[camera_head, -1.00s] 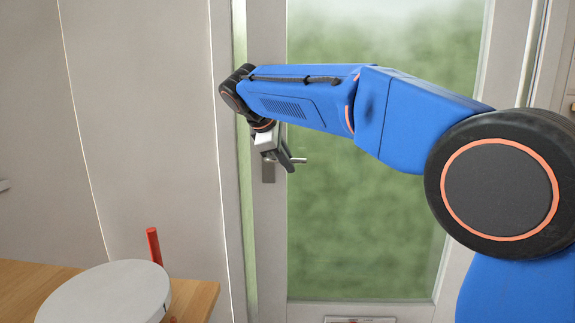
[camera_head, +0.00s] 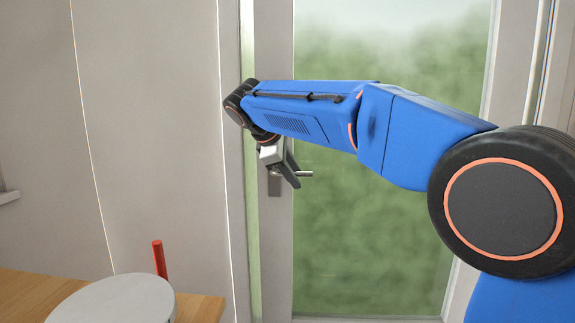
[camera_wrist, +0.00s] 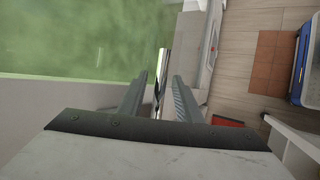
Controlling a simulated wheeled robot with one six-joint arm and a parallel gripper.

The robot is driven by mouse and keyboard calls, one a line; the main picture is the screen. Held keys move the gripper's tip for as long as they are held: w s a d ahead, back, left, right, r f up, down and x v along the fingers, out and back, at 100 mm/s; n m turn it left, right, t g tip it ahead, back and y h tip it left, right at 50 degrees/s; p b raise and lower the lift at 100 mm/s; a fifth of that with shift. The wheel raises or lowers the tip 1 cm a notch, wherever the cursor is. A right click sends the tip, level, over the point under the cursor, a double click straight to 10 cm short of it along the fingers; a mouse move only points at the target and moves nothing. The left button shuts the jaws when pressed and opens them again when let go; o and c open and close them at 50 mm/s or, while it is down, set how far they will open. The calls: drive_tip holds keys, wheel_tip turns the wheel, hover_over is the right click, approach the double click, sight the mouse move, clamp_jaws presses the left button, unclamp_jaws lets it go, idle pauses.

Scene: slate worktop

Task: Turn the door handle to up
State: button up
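The door handle is a silver lever (camera_head: 305,173) on a grey plate (camera_head: 274,186), set in the white door frame left of the glass. The lever lies about level and points right. My gripper (camera_head: 293,176) is at the lever, and its dark finger hides part of it. In the wrist view my gripper (camera_wrist: 161,76) has its two fingers apart, with the thin lever (camera_wrist: 164,66) between them. Gaps seem to show on both sides of the lever, so the fingers do not look closed on it.
A wooden worktop (camera_head: 205,307) with a round white object (camera_head: 118,302) and a red upright stick (camera_head: 160,259) is at lower left. The glass pane (camera_head: 380,245) fills the area right of the handle. A tiled floor patch (camera_wrist: 272,62) shows in the wrist view.

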drive_tip(key=v, duration=1.7)
drive_tip(key=shift+s+d+r, duration=0.1)
drive_tip(key=shift+d, duration=0.05)
drive_tip(key=s+d+f+m+g+y, duration=0.1)
drive_tip(key=s+d+f+m, duration=0.2)
drive_tip(key=d, duration=0.6)
drive_tip(key=s+d+f+m+y, duration=0.1)
drive_tip(key=s+d+f, duration=0.2)
drive_tip(key=d+f, duration=0.45)
drive_tip(key=s+d+f+m+g+y, duration=0.1)
drive_tip(key=s+d+f+m, duration=0.2)
drive_tip(key=d, duration=0.8)
drive_tip(key=s+d+f+m+y, duration=0.1)
drive_tip(key=s+d+f+m, duration=0.3)
drive_tip(key=s+f, duration=0.7)
drive_tip(key=s+d+f+m+y, duration=0.1)
drive_tip(key=s+d+f+m, duration=0.4)
drive_tip(key=s+f, duration=0.6)
wheel_tip(320, 180, down, 4)
drive_tip(key=shift+d+f+m+t, duration=0.1)
drive_tip(key=shift+d+m+t, duration=0.25)
drive_tip(key=shift+d, duration=0.4)
